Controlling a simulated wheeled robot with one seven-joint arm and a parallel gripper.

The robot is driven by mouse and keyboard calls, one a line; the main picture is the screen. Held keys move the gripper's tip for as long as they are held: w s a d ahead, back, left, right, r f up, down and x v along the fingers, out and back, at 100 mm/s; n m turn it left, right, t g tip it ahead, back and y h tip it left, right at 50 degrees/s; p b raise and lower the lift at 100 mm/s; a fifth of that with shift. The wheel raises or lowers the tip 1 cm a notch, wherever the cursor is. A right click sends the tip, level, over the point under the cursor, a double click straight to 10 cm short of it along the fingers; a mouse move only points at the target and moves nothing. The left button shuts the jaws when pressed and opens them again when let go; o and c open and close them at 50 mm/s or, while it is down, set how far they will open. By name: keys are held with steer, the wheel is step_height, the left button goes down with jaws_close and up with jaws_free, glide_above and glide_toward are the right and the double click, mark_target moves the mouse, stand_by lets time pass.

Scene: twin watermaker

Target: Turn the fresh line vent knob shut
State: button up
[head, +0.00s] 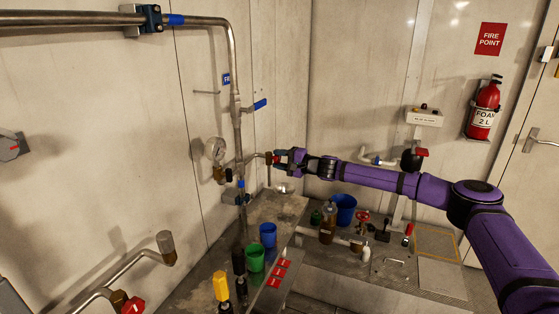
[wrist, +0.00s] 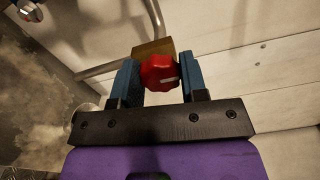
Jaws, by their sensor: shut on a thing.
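The vent knob is a small red lobed knob with a pale mark, on a brass valve body (wrist: 153,47) at the end of a thin pipe. In the wrist view the red knob (wrist: 160,72) sits between the two blue fingers of my gripper (wrist: 160,82), which is shut on it. In the head view my purple arm reaches left to the wall pipework, and my gripper (head: 280,159) is at the red knob (head: 269,158). The fingers hide part of the knob there.
A pressure gauge (head: 215,151) and a blue-handled valve (head: 260,104) are on the pipework left of my gripper. Below stand a green cup (head: 255,258), a blue cup (head: 268,234) and a brown bottle (head: 327,224). Another red knob (head: 131,306) is at lower left.

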steer(key=o, duration=0.9)
steer(key=v, duration=1)
steer(key=shift+s+d, duration=0.15)
steer(key=shift+d, duration=0.25)
